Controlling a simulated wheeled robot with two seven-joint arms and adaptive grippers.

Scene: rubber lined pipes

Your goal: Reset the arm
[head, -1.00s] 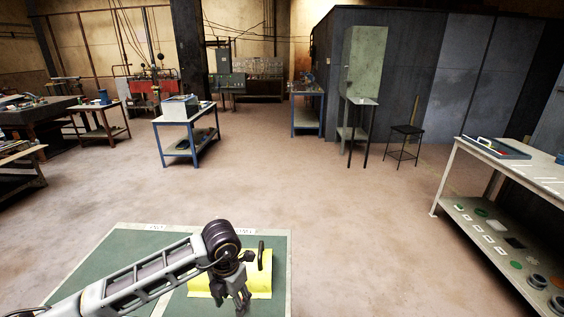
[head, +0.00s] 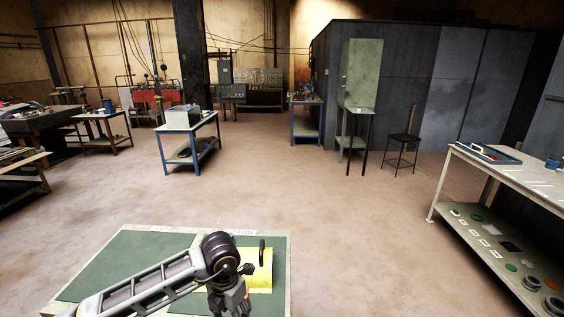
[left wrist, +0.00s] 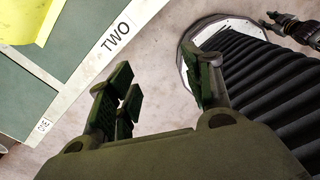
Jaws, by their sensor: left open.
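My left arm comes in from the lower left in the head view, over a green panelled board with a pale rim (head: 288,290). My left gripper (head: 231,305) points down near the bottom edge, in front of a yellow piece (head: 262,270) with a black handle-like bar (head: 262,250). In the left wrist view the left gripper (left wrist: 163,82) has its fingers apart with nothing between them. The yellow piece (left wrist: 22,18) is there at the top left, apart from the fingers. What looks like my right gripper (left wrist: 285,22) shows at the top right, too small to read.
The board's rim bears a "TWO" label (left wrist: 115,38). A white-topped bench (head: 500,172) stands at the right with parts on its lower shelf. A blue-framed table (head: 190,128) and a black stool (head: 403,140) stand farther off. The floor between is clear.

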